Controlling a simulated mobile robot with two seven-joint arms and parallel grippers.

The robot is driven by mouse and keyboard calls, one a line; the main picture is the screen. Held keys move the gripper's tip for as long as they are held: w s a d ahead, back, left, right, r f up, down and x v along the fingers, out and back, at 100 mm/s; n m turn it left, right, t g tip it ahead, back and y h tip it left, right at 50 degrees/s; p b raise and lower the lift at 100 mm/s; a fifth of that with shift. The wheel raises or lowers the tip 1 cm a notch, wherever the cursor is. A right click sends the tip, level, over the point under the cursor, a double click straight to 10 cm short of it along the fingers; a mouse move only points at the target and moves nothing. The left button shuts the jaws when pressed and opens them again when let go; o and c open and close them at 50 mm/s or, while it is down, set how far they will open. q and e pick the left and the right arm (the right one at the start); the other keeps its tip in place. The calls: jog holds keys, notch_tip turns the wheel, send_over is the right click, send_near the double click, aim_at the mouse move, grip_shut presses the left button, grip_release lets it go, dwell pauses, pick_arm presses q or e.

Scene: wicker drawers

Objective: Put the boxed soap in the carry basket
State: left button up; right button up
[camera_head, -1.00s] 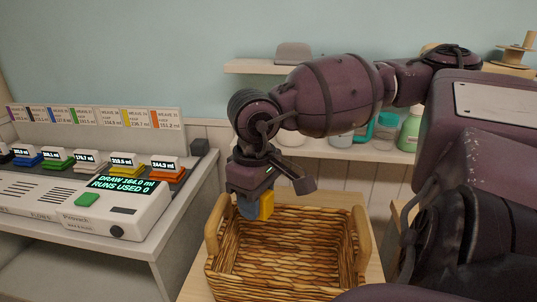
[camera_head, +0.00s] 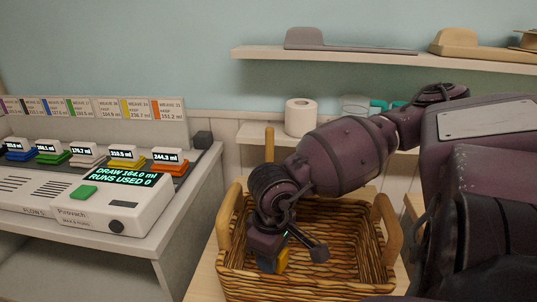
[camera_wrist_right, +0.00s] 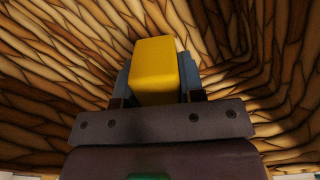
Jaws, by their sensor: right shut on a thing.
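The wicker carry basket (camera_head: 340,285) stands on a light wooden surface, with upright wooden handles at its left and right. My right gripper (camera_head: 273,266) points down inside the basket, near its left front part. It is shut on a yellow box, the boxed soap (camera_head: 283,259), mostly hidden by the gripper in the head view. In the right wrist view, the yellow soap box (camera_wrist_right: 154,70) sits between the blue-grey fingers, with woven wicker around it. I cannot tell whether the box touches the basket floor. My left gripper is not in view.
A white machine (camera_head: 75,205) with a lit display and coloured blocks stands on a table at left. A toilet roll (camera_head: 300,117) and containers stand on the lower shelf behind the basket. An upper shelf (camera_head: 330,55) holds a grey and a tan item.

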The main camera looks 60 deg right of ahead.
jog(key=shift+f, duration=0.9)
jog(key=shift+w+f, duration=0.1)
jog(key=shift+f, duration=0.15)
jog(key=shift+f, duration=0.15)
jog(key=o, duration=0.9)
jog(key=shift+o, duration=0.2)
